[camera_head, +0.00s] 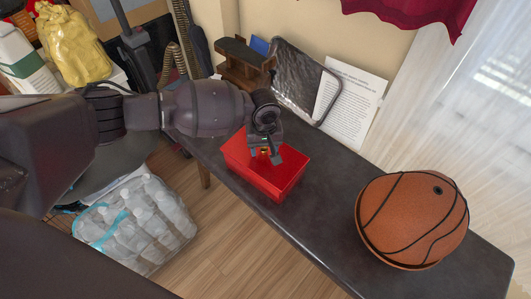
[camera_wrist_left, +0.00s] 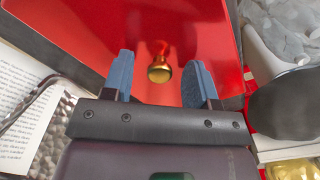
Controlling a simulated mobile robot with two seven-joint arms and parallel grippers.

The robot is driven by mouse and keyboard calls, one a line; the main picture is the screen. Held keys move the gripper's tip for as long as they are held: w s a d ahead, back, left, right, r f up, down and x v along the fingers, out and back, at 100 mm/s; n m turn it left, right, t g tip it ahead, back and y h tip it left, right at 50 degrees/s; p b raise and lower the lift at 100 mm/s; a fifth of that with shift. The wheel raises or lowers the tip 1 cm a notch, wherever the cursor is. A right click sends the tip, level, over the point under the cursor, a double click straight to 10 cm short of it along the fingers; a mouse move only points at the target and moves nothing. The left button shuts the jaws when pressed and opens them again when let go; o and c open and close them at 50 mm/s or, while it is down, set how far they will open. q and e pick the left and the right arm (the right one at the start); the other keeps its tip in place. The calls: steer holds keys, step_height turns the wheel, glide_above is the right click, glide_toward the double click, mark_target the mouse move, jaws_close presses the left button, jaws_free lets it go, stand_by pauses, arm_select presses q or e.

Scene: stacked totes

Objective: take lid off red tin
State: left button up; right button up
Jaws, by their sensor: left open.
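The red tin (camera_head: 251,178) stands on the dark bench, with its flat red lid (camera_head: 289,169) on top. In the left wrist view the shiny red lid (camera_wrist_left: 200,30) fills much of the picture, with a round gold knob (camera_wrist_left: 159,72) on it. My left gripper (camera_head: 265,155) is above the lid. In the left wrist view its two blue-grey fingers (camera_wrist_left: 160,80) are apart, with the knob between them in the picture. No contact with the knob shows. My right gripper is not in view.
A basketball (camera_head: 412,220) sits on the bench (camera_head: 330,205) to the right. A pack of bottles (camera_head: 140,222) lies on the floor at left.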

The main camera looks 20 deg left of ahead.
arm_select(q)
steer(key=shift+r, duration=0.15)
jaws_close()
